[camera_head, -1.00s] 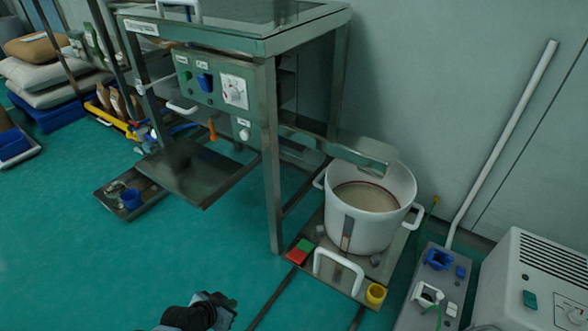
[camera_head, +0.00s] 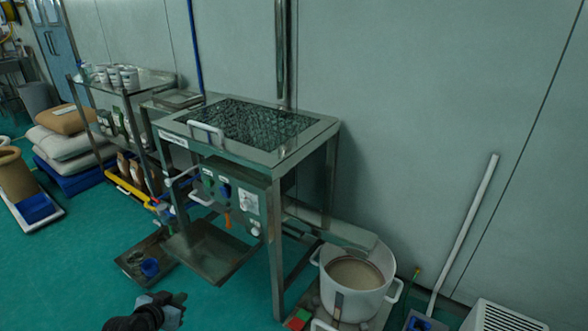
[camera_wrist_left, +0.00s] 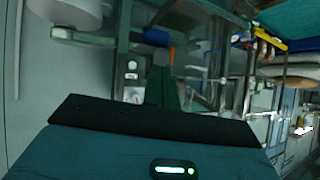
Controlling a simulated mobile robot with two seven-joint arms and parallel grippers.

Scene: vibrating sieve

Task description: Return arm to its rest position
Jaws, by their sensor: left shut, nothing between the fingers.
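My left gripper (camera_head: 176,304) shows at the bottom edge of the head view, dark with a grey-blue tip, over the green floor. It is empty, and its narrow fingers (camera_wrist_left: 164,88) are together in the left wrist view. It is apart from the sieve machine (camera_head: 262,158), a metal frame with a dark mesh top and a control panel (camera_head: 232,196). The panel also shows sideways in the left wrist view (camera_wrist_left: 132,76). My right gripper is in neither view.
A white pot (camera_head: 352,298) of pale material stands right of the machine. Sacks (camera_head: 70,140) and a shelf (camera_head: 125,88) stand at back left. Front-left floor is clear.

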